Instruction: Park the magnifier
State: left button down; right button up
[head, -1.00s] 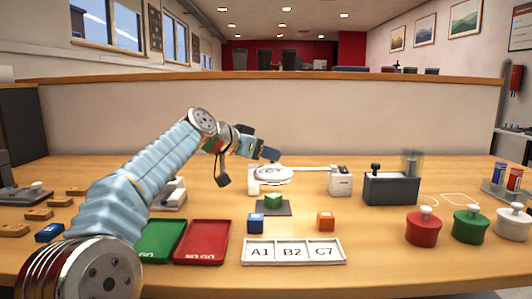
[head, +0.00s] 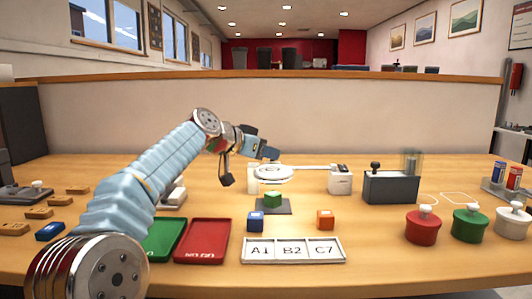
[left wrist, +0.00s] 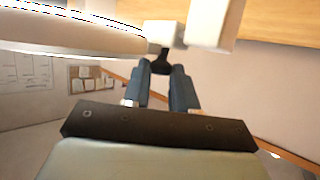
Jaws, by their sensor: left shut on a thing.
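The magnifier (head: 273,174) is a white round lens head on a thin arm that runs right to a white base block (head: 340,183). Its head is level above the table, behind the green cube. A white block (head: 253,186) shows just under the head's left edge; I cannot tell whether they touch. My left gripper (head: 270,153) is at the head's far side. In the left wrist view its fingers (left wrist: 162,72) are shut on a small black knob (left wrist: 161,65) beside the white ring (left wrist: 75,38). My right gripper is out of view.
A blue cube (head: 255,222) and an orange cube (head: 325,220) stand near the labelled tray (head: 293,261). A grey device (head: 391,188) and red, green and white stamps stand right. Red (head: 203,240) and green trays lie left.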

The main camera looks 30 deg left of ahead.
pick_arm(q)
jog(key=w+d+p, duration=0.2)
jog(key=w+d, duration=0.4)
jog(key=d, duration=0.4)
jog(key=shift+p, duration=0.3)
jog(key=c, duration=0.9)
grip_release()
jog(key=shift+w+d, duration=0.15)
jog(key=shift+c, duration=0.2)
notch_tip(320, 180, up, 5)
jog(key=b, duration=0.2)
send_over(279, 173)
jog(key=shift+r, duration=0.15)
jog(key=shift+w, duration=0.1)
